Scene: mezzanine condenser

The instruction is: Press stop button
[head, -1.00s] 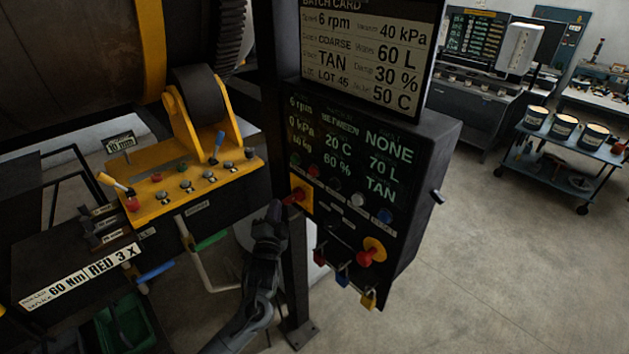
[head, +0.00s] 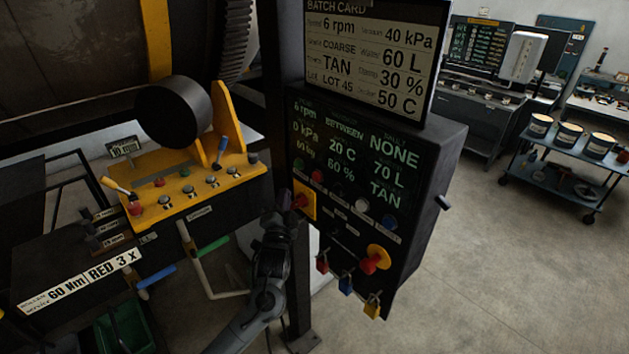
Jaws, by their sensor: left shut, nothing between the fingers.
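The dark control box (head: 405,240) stands on a post, with a row of small buttons below its display. A small red button (head: 317,175) is in that row, beside a green one; its label is too small to read. A red knob (head: 301,201) on a yellow plate sits at the box's left edge. Another red knob (head: 370,264) on a yellow disc is lower right. My left gripper (head: 285,200) is shut and empty, its tips at the left knob's left side. I cannot tell whether they touch it. My right gripper is not in view.
A yellow panel (head: 205,205) with levers and buttons lies left, below a large drum. A cart (head: 565,160) with several tins stands at the right. The floor right of the box is clear.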

